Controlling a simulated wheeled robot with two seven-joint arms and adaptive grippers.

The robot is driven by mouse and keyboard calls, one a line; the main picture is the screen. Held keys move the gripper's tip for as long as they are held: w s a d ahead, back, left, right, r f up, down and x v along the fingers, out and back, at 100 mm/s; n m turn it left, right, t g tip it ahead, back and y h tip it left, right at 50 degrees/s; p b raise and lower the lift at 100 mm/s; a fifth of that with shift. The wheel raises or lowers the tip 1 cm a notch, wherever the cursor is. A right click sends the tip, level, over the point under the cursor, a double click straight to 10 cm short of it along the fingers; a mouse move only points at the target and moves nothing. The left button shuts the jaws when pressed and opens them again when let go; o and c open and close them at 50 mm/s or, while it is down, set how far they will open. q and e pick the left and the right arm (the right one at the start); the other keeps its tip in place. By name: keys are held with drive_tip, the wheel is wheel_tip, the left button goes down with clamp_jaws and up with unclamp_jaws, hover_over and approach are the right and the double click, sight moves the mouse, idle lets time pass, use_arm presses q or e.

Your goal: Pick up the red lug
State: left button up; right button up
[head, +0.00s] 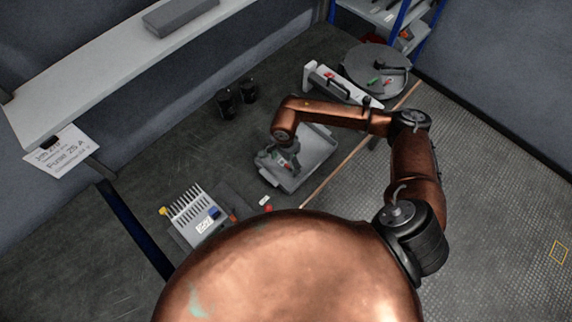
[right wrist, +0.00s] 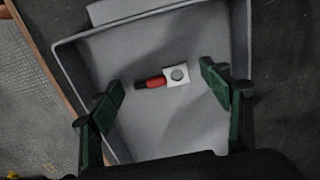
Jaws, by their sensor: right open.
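The red lug (right wrist: 160,80) lies flat on the floor of a grey tray, with its red sleeve to the left and its pale holed tab to the right in the right wrist view. My right gripper (right wrist: 165,92) is open, with one green finger on each side of the lug and apart from it. In the head view my right gripper (head: 280,160) is over the grey tray (head: 322,160) and largely hides what lies below it. My left gripper is not in view.
A rack with pale fins (head: 192,208) and a small red-and-white item (head: 265,201) are left of the tray. Two dark cups (head: 237,98) stand behind. A round grey turntable (head: 375,72) is at the back right. The tray walls surround the lug.

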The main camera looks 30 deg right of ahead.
drive_tip(key=c, duration=1.6)
drive_tip(key=shift+r, duration=0.15)
drive_tip(key=shift+c, duration=0.2)
